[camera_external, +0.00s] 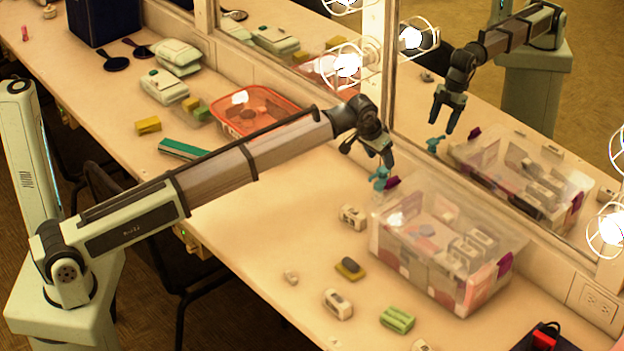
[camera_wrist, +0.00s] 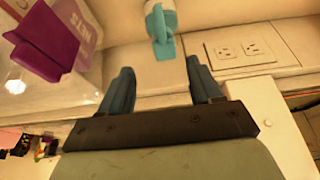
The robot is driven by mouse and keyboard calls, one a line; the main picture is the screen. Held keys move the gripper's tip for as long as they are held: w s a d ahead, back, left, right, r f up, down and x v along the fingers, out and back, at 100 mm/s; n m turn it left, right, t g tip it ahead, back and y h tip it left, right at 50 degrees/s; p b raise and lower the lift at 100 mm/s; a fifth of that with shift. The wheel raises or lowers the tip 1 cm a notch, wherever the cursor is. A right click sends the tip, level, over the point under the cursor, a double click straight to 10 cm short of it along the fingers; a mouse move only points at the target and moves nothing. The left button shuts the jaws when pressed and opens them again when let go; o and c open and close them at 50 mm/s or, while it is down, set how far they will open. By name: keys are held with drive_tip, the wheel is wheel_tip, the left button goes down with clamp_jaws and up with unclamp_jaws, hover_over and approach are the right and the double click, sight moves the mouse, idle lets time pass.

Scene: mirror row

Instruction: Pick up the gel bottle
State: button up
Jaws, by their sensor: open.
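A small teal bottle (camera_external: 380,178), the likely gel bottle, stands by the mirror at the back left corner of the clear bin. I cannot read a label on it. My gripper (camera_external: 369,158) is open and empty, a little above and to the left of the bottle. In the wrist view my gripper (camera_wrist: 161,82) has its two fingers spread wide with nothing between them.
A clear lidded bin (camera_external: 425,255) with purple latches stands close on the right of the bottle; its purple latch (camera_wrist: 42,40) shows at left. An orange tray (camera_external: 262,105) lies to the left. A mirror (camera_external: 480,110) stands behind. The counter left of the bin has free room.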

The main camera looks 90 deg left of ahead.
sight(384, 169)
drive_tip(key=x, duration=0.3)
drive_tip(key=shift+s+a+x, duration=0.1)
drive_tip(key=shift+a+x, duration=0.05)
drive_tip(key=shift+x, duration=1.15)
drive_tip(key=shift+s+a+x, duration=0.1)
drive_tip(key=shift+a+x, duration=0.05)
drive_tip(key=shift+x, duration=1.2)
drive_tip(key=shift+r, duration=0.1)
drive_tip(key=shift+c, duration=0.5)
clamp_jaws()
